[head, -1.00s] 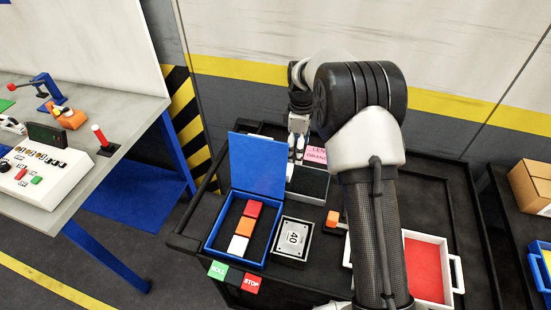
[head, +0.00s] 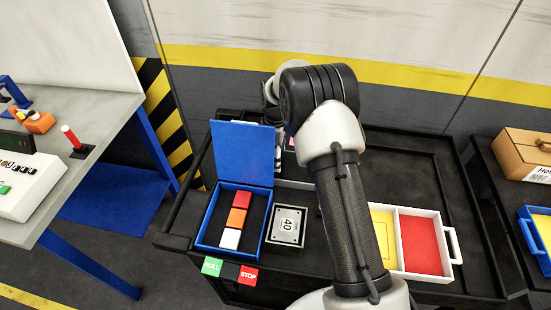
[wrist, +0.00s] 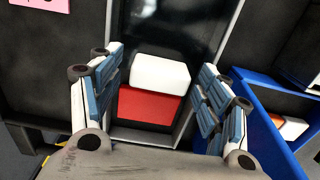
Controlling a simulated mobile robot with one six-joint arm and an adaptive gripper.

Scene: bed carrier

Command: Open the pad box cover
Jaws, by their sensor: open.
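In the wrist view, my gripper (wrist: 158,80) is open, its blue-padded fingers on either side of a white block (wrist: 159,73) with a red face (wrist: 148,105) below it. They sit between pale side walls of a narrow box (wrist: 190,110) with a dark glossy panel (wrist: 165,30). I cannot tell whether this is the pad box or whether the fingers touch the block. In the head view, a blue box (head: 205,226) has its blue cover (head: 241,152) standing up; red, orange and white blocks lie inside. My arm hides most of the gripper and the narrow box there.
A grey box marked 40 (head: 288,226) stands right of the blue box. A white tray with yellow and red compartments (head: 447,222) is to the right. ROLL (head: 212,266) and STOP (head: 248,275) tags are at the cart's front. The cart's back right is clear.

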